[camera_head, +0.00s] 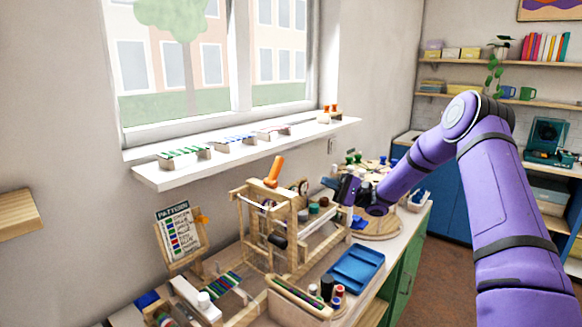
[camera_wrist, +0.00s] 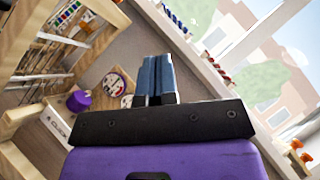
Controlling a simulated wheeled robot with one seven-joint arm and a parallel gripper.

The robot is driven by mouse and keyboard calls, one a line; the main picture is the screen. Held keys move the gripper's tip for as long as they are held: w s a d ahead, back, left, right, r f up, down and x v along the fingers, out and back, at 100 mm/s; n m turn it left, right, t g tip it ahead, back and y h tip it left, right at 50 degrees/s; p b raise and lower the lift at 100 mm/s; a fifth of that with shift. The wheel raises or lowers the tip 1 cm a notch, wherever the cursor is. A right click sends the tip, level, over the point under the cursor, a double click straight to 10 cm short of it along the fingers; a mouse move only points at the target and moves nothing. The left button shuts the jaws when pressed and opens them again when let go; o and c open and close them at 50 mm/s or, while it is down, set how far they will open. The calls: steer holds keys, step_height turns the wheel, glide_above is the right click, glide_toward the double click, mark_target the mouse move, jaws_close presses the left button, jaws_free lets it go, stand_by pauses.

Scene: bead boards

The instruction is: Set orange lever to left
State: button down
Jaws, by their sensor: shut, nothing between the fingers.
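The orange lever (camera_head: 274,172) stands up from the top of a wooden loom-like frame (camera_head: 243,222), near its back left part. Its upper end leans a little to the right in the head view. My gripper (camera_head: 327,182) is to the right of the lever, apart from it, near the frame's right end. In the wrist view my gripper's two blue-grey fingers (camera_wrist: 155,78) are side by side, shut and empty. I cannot make out the orange lever in the wrist view; part of a wooden frame with threads (camera_wrist: 45,55) shows at its left.
A pattern board (camera_head: 180,232) stands left of the frame, with a blue tray (camera_head: 356,268) at the front right. The window sill (camera_head: 180,176) with small racks runs behind the bench. Jars (camera_head: 327,287) stand at the front edge. Air above the frame is open.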

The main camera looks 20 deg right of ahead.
mark_target(275, 172)
steer(key=a+r, duration=0.6)
steer(key=a, duration=0.5)
steer(key=shift+w+a+r, duration=0.2)
steer(key=shift+w+a, duration=0.1)
steer(key=shift+w, duration=0.1)
